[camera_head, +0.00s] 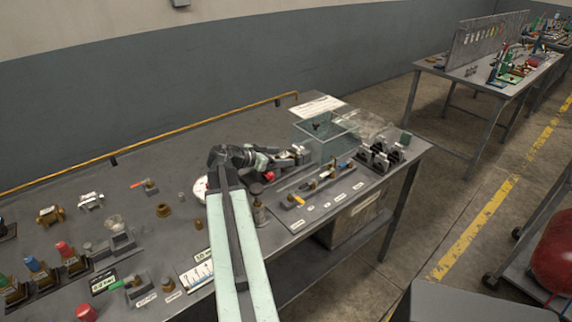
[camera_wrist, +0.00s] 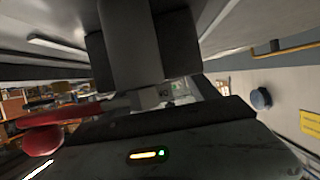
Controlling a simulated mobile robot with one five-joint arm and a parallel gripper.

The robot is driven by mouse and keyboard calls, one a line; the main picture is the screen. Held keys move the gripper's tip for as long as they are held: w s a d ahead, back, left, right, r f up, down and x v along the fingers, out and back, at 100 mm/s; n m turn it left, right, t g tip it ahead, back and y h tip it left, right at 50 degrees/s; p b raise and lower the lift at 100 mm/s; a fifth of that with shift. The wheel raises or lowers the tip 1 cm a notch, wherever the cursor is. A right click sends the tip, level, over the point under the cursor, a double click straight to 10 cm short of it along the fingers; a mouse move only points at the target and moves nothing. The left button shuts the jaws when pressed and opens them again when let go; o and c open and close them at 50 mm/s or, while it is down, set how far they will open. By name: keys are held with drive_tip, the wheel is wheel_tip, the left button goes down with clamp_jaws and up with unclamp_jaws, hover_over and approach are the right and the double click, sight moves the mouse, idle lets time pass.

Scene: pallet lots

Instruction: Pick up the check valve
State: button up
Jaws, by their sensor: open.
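My gripper (camera_head: 292,158) is beyond the dark wrist joint at the end of my pale green arm, above the right part of the grey workbench (camera_head: 150,160). Its jaws are open, and I see nothing held in them. I cannot tell for certain which part is the check valve. A brass valve-like fitting (camera_head: 50,214) and a silver one (camera_head: 90,201) lie at the left of the bench, well apart from my gripper. A short brass fitting (camera_head: 163,210) stands nearer the middle.
A clear bin (camera_head: 325,126) stands at the bench's back right, with dark fixtures (camera_head: 382,157) beside it. Several blocks with coloured caps (camera_head: 41,272) stand at front left. A yellow rail (camera_head: 190,127) runs along the back edge. Bare bench lies between the fittings.

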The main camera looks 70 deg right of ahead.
clamp_jaws()
drive_tip(key=shift+r, duration=0.1)
